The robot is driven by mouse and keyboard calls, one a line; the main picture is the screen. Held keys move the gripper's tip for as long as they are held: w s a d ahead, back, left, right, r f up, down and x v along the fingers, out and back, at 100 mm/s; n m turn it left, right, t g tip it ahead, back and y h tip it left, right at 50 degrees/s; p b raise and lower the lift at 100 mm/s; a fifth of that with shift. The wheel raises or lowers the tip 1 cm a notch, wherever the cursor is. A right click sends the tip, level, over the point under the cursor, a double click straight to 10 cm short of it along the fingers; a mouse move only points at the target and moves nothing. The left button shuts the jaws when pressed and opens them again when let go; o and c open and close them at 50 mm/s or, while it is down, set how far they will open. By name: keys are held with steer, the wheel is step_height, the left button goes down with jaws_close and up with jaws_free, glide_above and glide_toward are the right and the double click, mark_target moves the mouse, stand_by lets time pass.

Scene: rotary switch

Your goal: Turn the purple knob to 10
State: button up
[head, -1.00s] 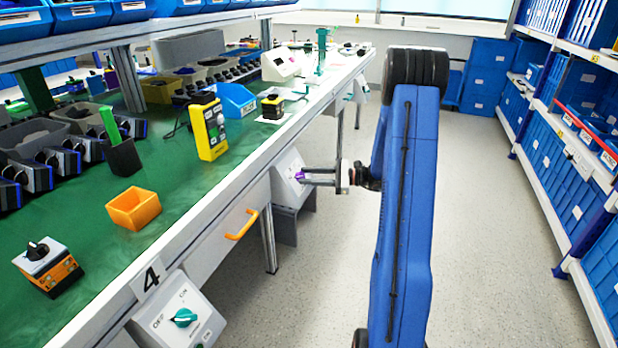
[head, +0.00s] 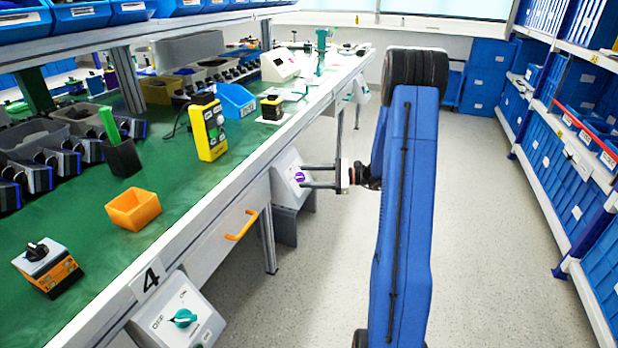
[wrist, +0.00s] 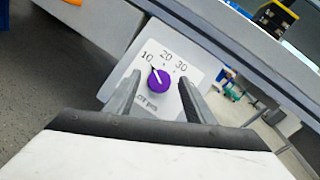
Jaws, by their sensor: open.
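The purple knob (wrist: 159,82) sits on a pale switch panel (wrist: 116,88) marked 10, 20 and 30. In the wrist view its white pointer line is aimed up and left, at the 10 mark. In the head view the knob (head: 299,176) shows on the sloped panel (head: 288,190) under the bench edge. My gripper (head: 304,177) is open, its two fingers reaching toward the panel. In the wrist view the fingers stand to the left and right of the knob, with visible gaps to it. The lower edge of the panel is partly hidden by my gripper.
The bench edge (head: 232,166) runs above the panel. An orange drawer handle (head: 241,226) and a second panel with a teal knob (head: 183,318) are nearer. The floor (head: 490,250) to the right is clear up to the blue-crate shelves.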

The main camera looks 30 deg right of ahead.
steer(key=v, duration=1.7)
steer(key=shift+s, duration=0.15)
steer(key=shift+d, duration=0.15)
steer(key=shift+r, duration=0.1)
steer(key=s+a+r+n+g+h, duration=0.1)
steer(key=s+a+r+n+g, duration=0.2)
steer(key=a, duration=0.6)
steer(key=s+a+r+n+g+h, duration=0.2)
steer(key=s+a+r+n+g, duration=0.1)
steer(key=a, duration=0.5)
steer(key=s+a+r+n+g+h, duration=0.1)
steer(key=s+a+r+n+g, duration=0.2)
steer(key=a, duration=0.6)
steer(key=s+a+r+n+t+h, duration=0.1)
steer(key=s+a+n+h, duration=0.2)
steer(key=s, duration=0.7)
steer(key=s+a+r+n+t+h, duration=0.2)
steer(key=s+a+n+h, duration=0.2)
steer(key=s+n+h, duration=0.3)
steer(key=shift+s+a+n+t, duration=0.25)
steer(key=shift+s+n, duration=0.75)
steer(key=shift+s, duration=0.85)
steer(key=shift+r, duration=0.1)
